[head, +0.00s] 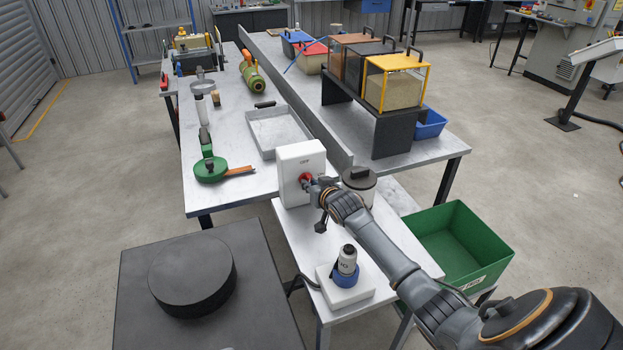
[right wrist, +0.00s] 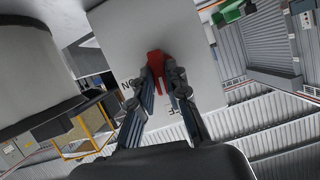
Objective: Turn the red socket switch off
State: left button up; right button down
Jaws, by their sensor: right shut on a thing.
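The red switch (head: 305,178) is on the front of a white box (head: 301,156) standing at the back left of the small white table. In the right wrist view the red switch (right wrist: 155,66) shows against the white face (right wrist: 125,30) with dark lettering, "ON" on the left side and other letters partly hidden lower right. My right gripper (head: 312,184) reaches the box from the right. In the right wrist view its fingers (right wrist: 160,78) are closed around the red switch, which hides part of it. My left gripper is not in view.
A lidded canister (head: 359,186) stands just right of the box, close to my arm. A blue-ringed device on a white block (head: 346,292) is in front. A green bin (head: 460,240) is at the right and a dark round block (head: 192,272) at the left.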

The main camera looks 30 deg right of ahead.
jog(key=shift+n, duration=0.4)
jog(key=shift+h+p, duration=0.3)
jog(key=c, duration=1.3)
grip_release()
jog(key=shift+s, duration=0.1)
jog(key=shift+v, duration=3.65)
jog(key=shift+a, duration=0.15)
